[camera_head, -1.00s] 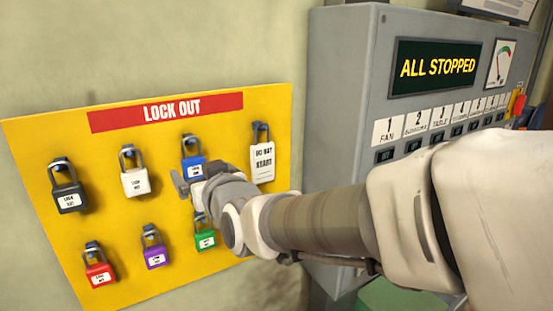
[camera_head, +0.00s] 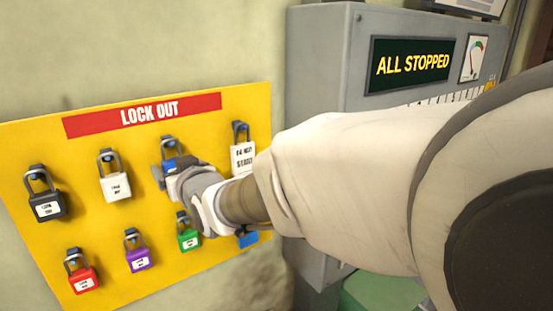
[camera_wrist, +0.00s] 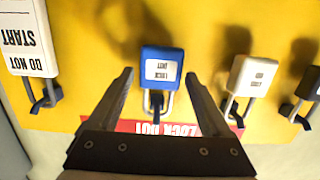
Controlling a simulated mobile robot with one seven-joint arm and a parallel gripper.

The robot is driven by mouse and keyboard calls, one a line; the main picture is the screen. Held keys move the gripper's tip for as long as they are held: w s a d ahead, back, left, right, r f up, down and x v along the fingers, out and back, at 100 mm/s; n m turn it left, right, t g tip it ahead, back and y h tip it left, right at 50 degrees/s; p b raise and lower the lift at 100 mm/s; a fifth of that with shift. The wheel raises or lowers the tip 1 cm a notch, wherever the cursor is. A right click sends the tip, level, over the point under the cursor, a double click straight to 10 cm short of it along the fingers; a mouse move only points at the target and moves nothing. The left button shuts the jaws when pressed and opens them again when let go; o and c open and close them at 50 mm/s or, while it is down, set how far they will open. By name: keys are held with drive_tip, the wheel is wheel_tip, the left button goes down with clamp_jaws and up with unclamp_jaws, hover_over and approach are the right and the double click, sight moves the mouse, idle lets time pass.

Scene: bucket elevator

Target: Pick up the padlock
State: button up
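The blue padlock (camera_wrist: 161,66) hangs by its shackle on the yellow board. In the wrist view it appears upside down, centred between my fingers. In the head view only a small part of the blue padlock (camera_head: 171,163) shows behind my gripper (camera_head: 166,180). My gripper (camera_wrist: 158,77) is open, with one finger on each side of the padlock and a visible gap to both. I cannot tell how far the fingertips are from the board, and no contact shows.
The yellow lock-out board (camera_head: 90,170) also holds black (camera_head: 46,203), white (camera_head: 115,186), red (camera_head: 83,280), purple (camera_head: 140,257) and green (camera_head: 188,238) padlocks. A "do not start" tag (camera_head: 243,160) hangs to the right. A grey control panel (camera_head: 325,60) stands right of the board.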

clamp_jaws()
drive_tip(key=shift+r, duration=0.15)
